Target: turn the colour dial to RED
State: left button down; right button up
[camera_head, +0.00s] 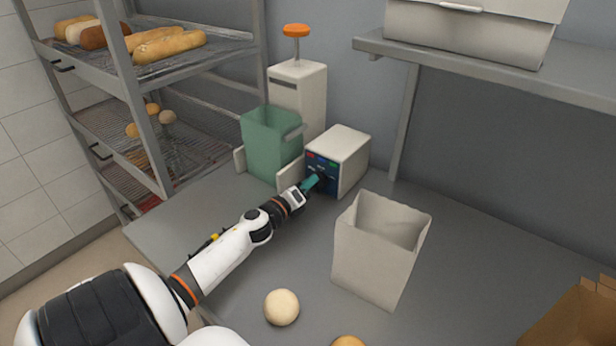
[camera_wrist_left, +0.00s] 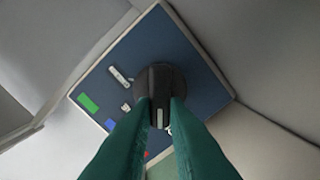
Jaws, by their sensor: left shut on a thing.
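The colour dial (camera_wrist_left: 160,78) is a black round knob on a dark blue panel (camera_wrist_left: 165,45). A pale pointer line on it points down in the left wrist view, between my fingers. A green patch (camera_wrist_left: 88,103), a blue patch (camera_wrist_left: 110,125) and a partly hidden red patch (camera_wrist_left: 146,154) lie left of and below the dial. The pointer faces roughly the red side; exact alignment is unclear. My left gripper (camera_wrist_left: 160,108) is shut on the dial with teal fingers either side. In the head view, my left gripper (camera_head: 313,183) reaches the white box (camera_head: 347,155) carrying the panel.
A green bin (camera_head: 270,145) and a white dispenser with an orange knob (camera_head: 296,30) stand left of the box. An open paper bag (camera_head: 370,265) stands to its right. A dough ball (camera_head: 281,307) lies near the front. A bread rack (camera_head: 140,90) is at left.

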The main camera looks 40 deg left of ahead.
pick_arm(q)
jog(key=c, duration=1.4)
grip_release()
jog(key=shift+c, duration=0.2)
jog(key=shift+s, duration=0.15)
jog(key=shift+s, duration=0.3)
jog(key=s, duration=0.3)
jog(key=s+b, duration=0.1)
jog(key=s, duration=0.2)
jog(key=s+d+b, duration=0.1)
jog(key=s, duration=0.3)
jog(key=shift+s+d+f, duration=0.1)
jog(key=shift+s, duration=0.45)
jog(key=shift+o, duration=0.3)
